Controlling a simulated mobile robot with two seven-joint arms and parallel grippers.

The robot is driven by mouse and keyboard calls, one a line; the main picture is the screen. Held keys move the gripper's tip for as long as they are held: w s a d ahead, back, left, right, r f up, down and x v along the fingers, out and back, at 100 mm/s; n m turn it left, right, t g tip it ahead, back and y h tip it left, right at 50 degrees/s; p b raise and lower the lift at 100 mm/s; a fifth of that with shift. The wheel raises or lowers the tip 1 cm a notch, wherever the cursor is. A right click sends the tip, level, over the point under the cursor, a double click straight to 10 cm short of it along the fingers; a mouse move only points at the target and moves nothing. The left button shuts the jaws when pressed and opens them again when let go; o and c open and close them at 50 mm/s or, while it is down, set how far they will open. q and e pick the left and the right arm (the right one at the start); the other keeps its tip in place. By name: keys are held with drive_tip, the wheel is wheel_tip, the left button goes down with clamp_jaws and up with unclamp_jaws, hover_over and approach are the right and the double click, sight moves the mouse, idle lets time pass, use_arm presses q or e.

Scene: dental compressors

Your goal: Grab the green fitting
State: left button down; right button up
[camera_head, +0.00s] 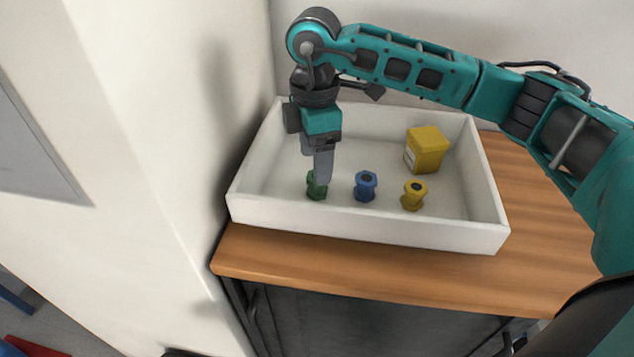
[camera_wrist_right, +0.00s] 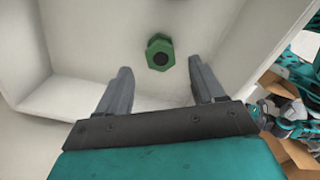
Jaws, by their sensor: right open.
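The green fitting (camera_head: 316,187) stands in the white tray near its front left, partly hidden behind my right gripper in the head view. My right gripper (camera_head: 322,180) points down over it. In the right wrist view the green fitting (camera_wrist_right: 160,53) shows its hexagonal edge and dark central hole. It lies beyond the two fingertips of my right gripper (camera_wrist_right: 162,78), roughly between their lines. The fingers are apart with nothing between them. My left gripper is in neither view.
A blue fitting (camera_head: 365,186) and a yellow fitting (camera_head: 413,195) stand to the right in the white tray (camera_head: 370,228). A yellow box (camera_head: 426,149) is behind them. The tray rests on a wooden top (camera_head: 400,275), against a wall at left.

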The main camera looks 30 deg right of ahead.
sight(315, 192)
drive_tip(key=shift+s+d+f, duration=0.1)
drive_tip(key=shift+f, duration=2.65)
drive_tip(key=shift+c, duration=0.3)
drive_tip(key=c, duration=1.1)
drive_tip(key=shift+o, duration=0.2)
drive_tip(key=shift+r, duration=0.2)
